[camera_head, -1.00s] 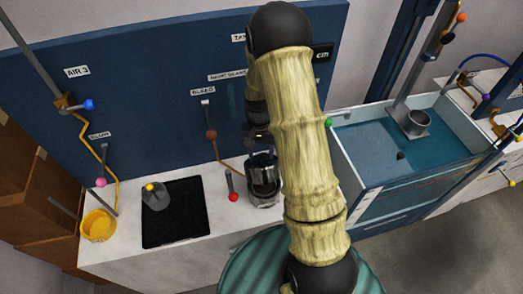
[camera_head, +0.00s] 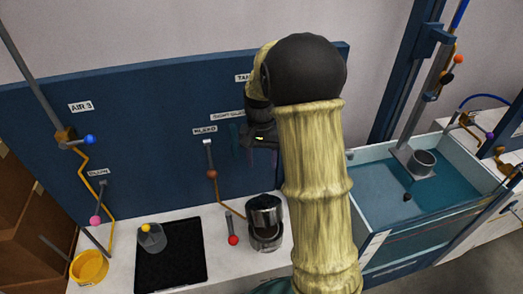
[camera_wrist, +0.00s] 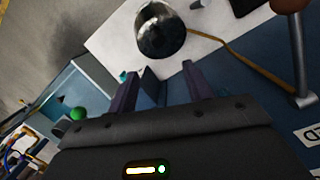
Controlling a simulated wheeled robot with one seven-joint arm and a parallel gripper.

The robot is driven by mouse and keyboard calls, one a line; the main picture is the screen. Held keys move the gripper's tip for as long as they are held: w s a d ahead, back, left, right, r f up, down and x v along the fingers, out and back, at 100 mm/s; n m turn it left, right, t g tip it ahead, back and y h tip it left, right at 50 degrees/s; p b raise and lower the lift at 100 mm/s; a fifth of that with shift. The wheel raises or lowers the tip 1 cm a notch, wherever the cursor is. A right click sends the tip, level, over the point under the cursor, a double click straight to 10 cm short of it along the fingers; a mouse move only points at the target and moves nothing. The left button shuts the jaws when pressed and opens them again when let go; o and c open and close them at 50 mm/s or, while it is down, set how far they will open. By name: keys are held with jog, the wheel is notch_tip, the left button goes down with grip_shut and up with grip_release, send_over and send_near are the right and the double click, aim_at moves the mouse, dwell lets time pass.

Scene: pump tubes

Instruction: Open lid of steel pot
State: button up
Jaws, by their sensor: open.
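The steel pot (camera_head: 265,222) stands on the white counter, just left of my arm in the head view. It is a shiny cylinder with dark parts; I cannot make out whether its lid is shut. It also shows at the top of the wrist view (camera_wrist: 160,30), beyond my fingertips. My gripper (camera_head: 262,141) is above and behind the pot, in front of the blue panel, apart from it. In the wrist view, its two fingers (camera_wrist: 158,80) are spread with nothing between them.
A red-knobbed lever (camera_head: 233,239) stands just left of the pot. A pipe with a brown valve (camera_head: 212,174) runs down the blue panel (camera_head: 140,130). A black mat (camera_head: 172,262) with a grey cup, and a yellow bowl (camera_head: 90,267), lie further left. A water tank (camera_head: 375,157) is at right.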

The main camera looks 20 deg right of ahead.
jog(key=r, duration=0.4)
jog(key=shift+w+r, duration=0.15)
jog(key=shift+w, duration=0.15)
